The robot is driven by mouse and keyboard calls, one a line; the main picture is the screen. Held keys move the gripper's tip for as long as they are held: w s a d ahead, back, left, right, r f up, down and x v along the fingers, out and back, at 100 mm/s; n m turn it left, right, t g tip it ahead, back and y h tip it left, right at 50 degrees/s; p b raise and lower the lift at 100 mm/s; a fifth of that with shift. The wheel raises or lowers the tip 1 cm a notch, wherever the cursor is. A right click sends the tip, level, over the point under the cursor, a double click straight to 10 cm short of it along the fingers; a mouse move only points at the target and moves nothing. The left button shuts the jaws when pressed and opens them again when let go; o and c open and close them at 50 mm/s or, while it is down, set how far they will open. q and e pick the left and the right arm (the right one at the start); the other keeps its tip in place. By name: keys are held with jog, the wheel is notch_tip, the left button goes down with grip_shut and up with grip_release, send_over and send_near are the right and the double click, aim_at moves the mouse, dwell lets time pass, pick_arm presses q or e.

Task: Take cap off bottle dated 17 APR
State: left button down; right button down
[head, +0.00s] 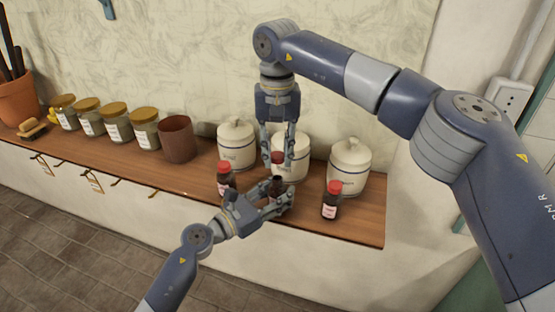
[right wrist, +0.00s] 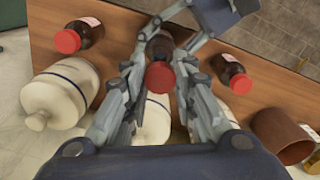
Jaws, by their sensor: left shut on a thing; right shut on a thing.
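A dark brown bottle (head: 276,186) stands at the middle of the wooden shelf, without a cap on its neck. My left gripper (head: 272,191) is shut around it from the front left. My right gripper (head: 278,159) points down from above, shut on a red cap (head: 277,157). The cap is held apart from the bottle, just above its open neck. In the right wrist view the red cap (right wrist: 160,76) is between the fingers, with the dark bottle (right wrist: 158,46) beyond it. The held bottle's label is mostly hidden and its date cannot be read.
Red-capped bottles stand to the left (head: 226,178) and right (head: 331,200), close to the left gripper. White lidded jars (head: 349,166) stand behind. A brown cup (head: 176,139) and several wooden-lidded jars (head: 144,128) are further left. The shelf's front edge is close.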

pick_arm(q)
jog(key=c, duration=0.9)
grip_release()
